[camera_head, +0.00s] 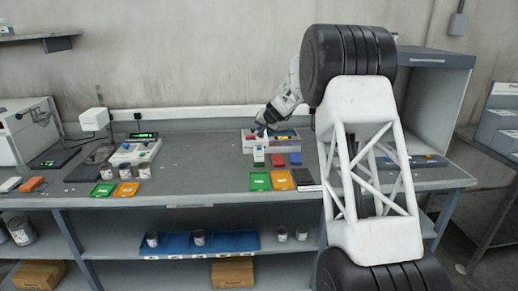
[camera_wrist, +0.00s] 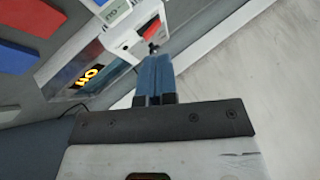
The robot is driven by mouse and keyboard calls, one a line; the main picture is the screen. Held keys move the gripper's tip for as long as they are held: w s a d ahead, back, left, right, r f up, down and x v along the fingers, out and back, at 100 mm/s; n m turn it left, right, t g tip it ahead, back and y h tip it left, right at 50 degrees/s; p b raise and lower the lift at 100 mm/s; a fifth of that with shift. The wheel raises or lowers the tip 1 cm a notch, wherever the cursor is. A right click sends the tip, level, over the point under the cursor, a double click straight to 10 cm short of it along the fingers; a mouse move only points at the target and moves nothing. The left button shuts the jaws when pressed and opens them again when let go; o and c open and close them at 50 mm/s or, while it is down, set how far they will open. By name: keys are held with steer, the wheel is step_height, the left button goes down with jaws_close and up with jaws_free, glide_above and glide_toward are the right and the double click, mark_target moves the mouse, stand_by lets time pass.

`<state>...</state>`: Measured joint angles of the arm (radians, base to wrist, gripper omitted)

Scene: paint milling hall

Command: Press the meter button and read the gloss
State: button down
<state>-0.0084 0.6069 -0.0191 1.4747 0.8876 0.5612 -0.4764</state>
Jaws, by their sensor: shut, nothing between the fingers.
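A small white device, which looks like the meter, stands upright near the tray in the head view (camera_head: 259,152); the wrist view shows a white body (camera_wrist: 122,25) with dark lettering, cut off at the top. A dark panel beside it in the wrist view carries lit orange characters (camera_wrist: 88,76), tilted and not surely readable. My gripper (camera_head: 262,130) is shut and empty, right by the white device. In the wrist view its blue fingertips (camera_wrist: 157,60) lie together near a small dark knob (camera_wrist: 152,47) on white; I cannot tell whether they touch it. Which part is the button is unclear.
Green (camera_head: 260,181), orange (camera_head: 282,180) and black (camera_head: 307,179) cards lie in front.

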steer(key=shift+f, duration=3.1)
steer(key=shift+f, duration=0.85)
stand_by(0.9)
steer(key=shift+r, duration=0.85)
steer(key=shift+r, duration=0.1)
steer(key=shift+r, duration=2.4)
